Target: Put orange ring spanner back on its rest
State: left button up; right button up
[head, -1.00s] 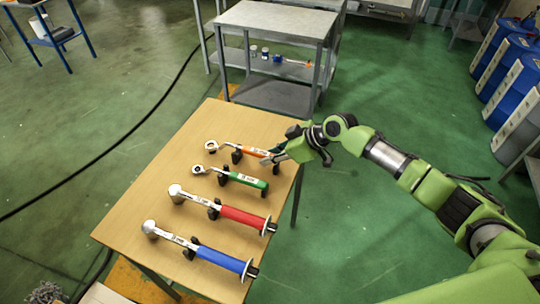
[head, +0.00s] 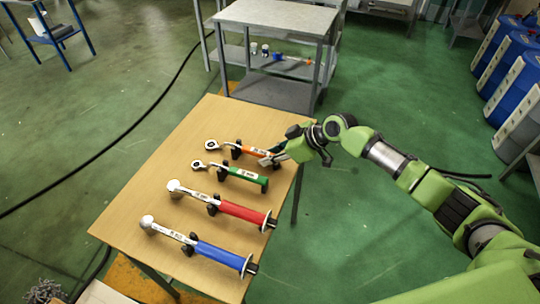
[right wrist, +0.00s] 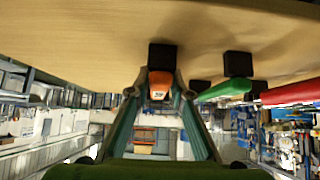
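The orange ring spanner (head: 255,152) lies at the far end of the wooden table, its ring head pointing left. Its handle is over black rest blocks (head: 236,152) and looks level with them; exact contact is too small to tell. My right gripper (head: 273,158) is at the right end of the orange handle. In the right wrist view, the fingertips (right wrist: 160,86) press close on both sides of the orange handle end (right wrist: 160,84), with a black rest block (right wrist: 162,57) just beyond. My left gripper is out of view.
Green (head: 245,174), red (head: 240,212) and blue (head: 218,255) handled tools lie on their rests nearer on the table (head: 150,180). The green handle is close beside the orange one. A grey metal trolley (head: 275,18) stands behind the table. The table's left part is bare.

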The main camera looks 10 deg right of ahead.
jog(key=shift+o, duration=1.3)
jog(key=shift+s+d, duration=0.1)
jog(key=v, duration=1.2)
